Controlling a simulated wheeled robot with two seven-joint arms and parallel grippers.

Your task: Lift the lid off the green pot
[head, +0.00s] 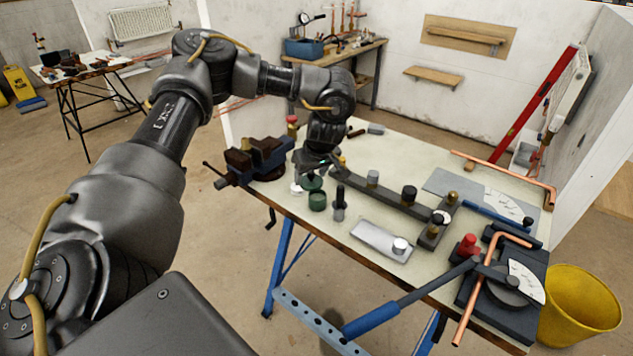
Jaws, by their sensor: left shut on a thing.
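The green pot (317,201) is a small dark green round tub on the near left part of the pale worktop (400,150). Its green lid (311,182) shows just above it and a little to the left, under my left gripper (312,173). My left gripper points down and is shut on the lid. The fingertips are small and partly hidden by the gripper body. The lid looks raised and off to the side of the pot's rim, though the gap is hard to judge. My right gripper is not in view.
A blue vise (258,160) stands left of the pot. A small white item (296,189) and a dark upright fitting (339,203) stand close beside it. A dark bar with valves (400,200) lies to the right. A pipe bender (500,285) fills the right corner.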

